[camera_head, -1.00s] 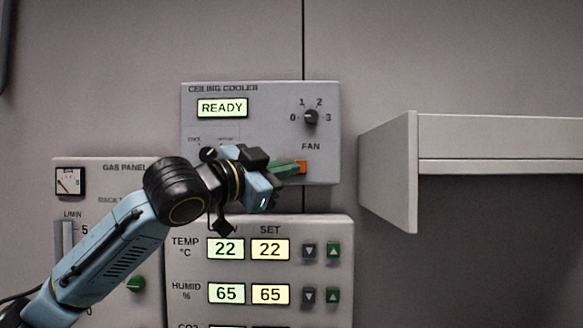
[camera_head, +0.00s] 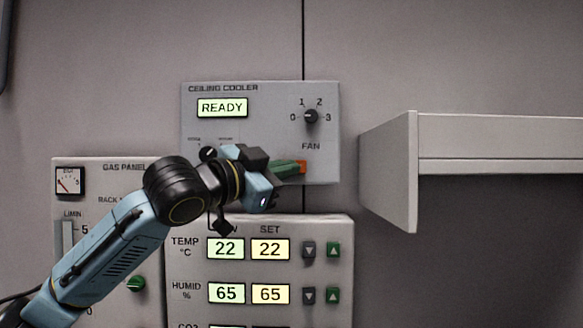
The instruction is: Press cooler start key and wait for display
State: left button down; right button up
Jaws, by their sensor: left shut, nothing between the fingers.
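The ceiling cooler panel (camera_head: 270,110) is a grey box on the wall. Its lit display (camera_head: 222,108) reads READY. A fan knob (camera_head: 310,117) sits at its right, with marks 0 to 3. My left gripper (camera_head: 286,170) lies across the lower part of the panel, shut and empty. I cannot tell whether the fingers touch a key. The gripper hides much of the panel's lower middle, and no start key is clearly visible. My right gripper is out of view.
Below is a control panel (camera_head: 343,235) with temperature and humidity displays reading 22 and 65. A gas panel (camera_head: 95,178) stands at the left, partly behind my left arm. A grey shelf (camera_head: 390,175) juts out at the right.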

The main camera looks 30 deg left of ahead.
pick_arm(q)
jog(key=shift+w, duration=0.1)
dwell(0.5)
jog(key=shift+w+a+p, duration=0.25)
jog(key=shift+p, duration=0.1)
jog(key=shift+w+a+p, duration=0.25)
jog(key=shift+w+p, duration=0.05)
jog(key=shift+w, duration=0.15)
dwell(0.7)
jog(key=shift+s+d, duration=0.5)
jog(key=shift+s, duration=0.3)
jog(key=shift+s+d, duration=0.45)
jog(key=shift+s, duration=0.25)
jog(key=shift+s+d, duration=0.4)
jog(key=shift+s, duration=0.35)
jog(key=shift+s+d, duration=0.45)
jog(key=shift+s, duration=0.25)
